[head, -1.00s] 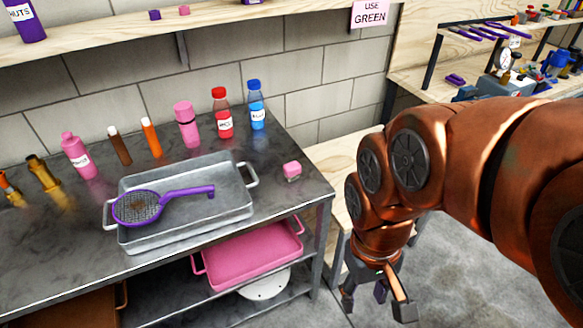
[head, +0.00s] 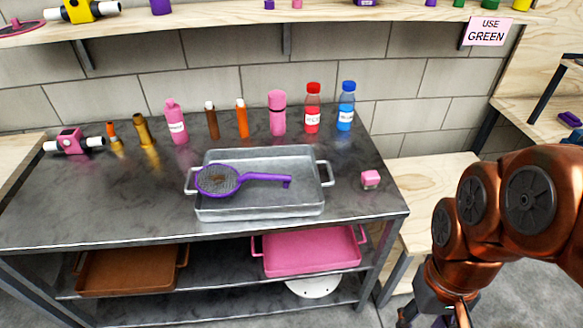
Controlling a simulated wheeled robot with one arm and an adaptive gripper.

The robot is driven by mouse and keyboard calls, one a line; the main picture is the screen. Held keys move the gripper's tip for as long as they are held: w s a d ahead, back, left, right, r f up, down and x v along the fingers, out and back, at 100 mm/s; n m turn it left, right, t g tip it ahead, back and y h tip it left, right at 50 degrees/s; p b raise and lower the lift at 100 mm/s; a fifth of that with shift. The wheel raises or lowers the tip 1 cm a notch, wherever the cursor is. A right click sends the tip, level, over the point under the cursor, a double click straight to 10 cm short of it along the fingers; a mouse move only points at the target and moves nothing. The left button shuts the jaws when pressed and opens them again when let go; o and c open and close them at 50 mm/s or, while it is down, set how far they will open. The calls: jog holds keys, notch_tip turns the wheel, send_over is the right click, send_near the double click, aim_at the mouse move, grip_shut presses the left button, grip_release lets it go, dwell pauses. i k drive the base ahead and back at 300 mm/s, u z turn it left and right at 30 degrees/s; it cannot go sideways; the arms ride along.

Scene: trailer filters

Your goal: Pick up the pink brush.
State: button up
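A small pink block with a paler underside (head: 370,179) lies on the dark metal table (head: 120,215) near its right edge. It may be the pink brush, but it is too small to tell for sure. My gripper (head: 436,318) is at the bottom right, in front of and to the right of the table, well apart from the block. Its fingers are spread with nothing seen between them; their tips are cut off by the picture edge.
A metal tray (head: 260,210) holds a purple strainer (head: 218,180). Several bottles stand behind it, including a pink bottle (head: 175,122) and a pink flask (head: 277,113). A pink tray (head: 312,250) is on the lower shelf. A wooden bench (head: 428,175) is to the right.

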aim_at(370, 180)
jog(key=z, duration=0.15)
jog(key=k, duration=0.95)
jog(key=u, duration=1.15)
jog(key=i, duration=1.5)
jog(key=z, duration=0.55)
